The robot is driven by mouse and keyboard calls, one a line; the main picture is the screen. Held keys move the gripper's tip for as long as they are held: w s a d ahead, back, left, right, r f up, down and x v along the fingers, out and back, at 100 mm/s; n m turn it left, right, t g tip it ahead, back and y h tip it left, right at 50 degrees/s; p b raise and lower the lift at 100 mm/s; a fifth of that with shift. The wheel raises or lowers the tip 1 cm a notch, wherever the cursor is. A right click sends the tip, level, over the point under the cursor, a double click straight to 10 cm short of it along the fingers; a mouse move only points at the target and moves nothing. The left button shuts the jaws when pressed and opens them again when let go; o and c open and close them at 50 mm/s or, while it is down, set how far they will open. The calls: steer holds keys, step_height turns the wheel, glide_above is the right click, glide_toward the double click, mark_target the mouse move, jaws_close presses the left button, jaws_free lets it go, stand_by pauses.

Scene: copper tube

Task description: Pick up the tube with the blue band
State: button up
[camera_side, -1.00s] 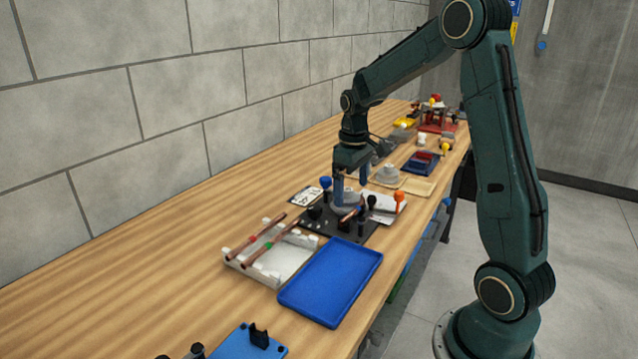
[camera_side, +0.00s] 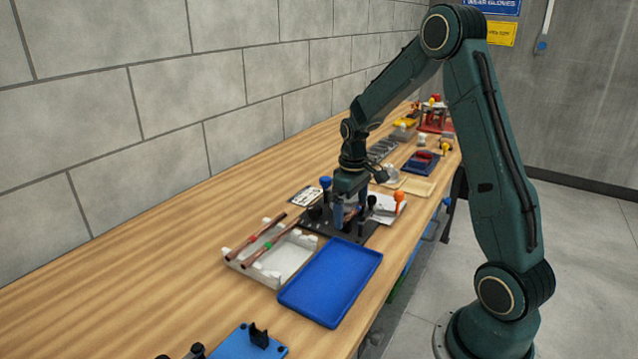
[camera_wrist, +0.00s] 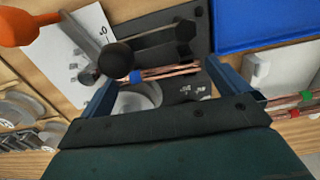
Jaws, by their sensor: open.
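The copper tube with the blue band (camera_wrist: 136,76) lies across a dark fixture plate (camera_side: 317,222) in the wrist view. Part of it is hidden behind a black round knob (camera_wrist: 116,60). My gripper (camera_wrist: 162,76) is open, with one blue finger on each side of the tube's visible length. In the side view my gripper (camera_side: 349,216) points down, low over the fixture plate, and hides the tube. I cannot tell the exact gap between fingers and tube.
A white rack (camera_side: 292,262) holds copper tubes, one with a green band (camera_side: 267,245). A blue tray (camera_side: 331,282) lies in front. Blue (camera_side: 325,182) and orange (camera_side: 399,196) knobs stand near my gripper. The wall runs along the table's back.

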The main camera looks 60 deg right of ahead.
steer(key=shift+d+r, duration=0.1)
stand_by(0.3)
steer(key=c, duration=0.8)
steer(key=shift+w+r, duration=0.1)
steer(key=shift+r, duration=0.05)
step_height(320, 180, up, 20)
steer(key=shift+f, duration=0.1)
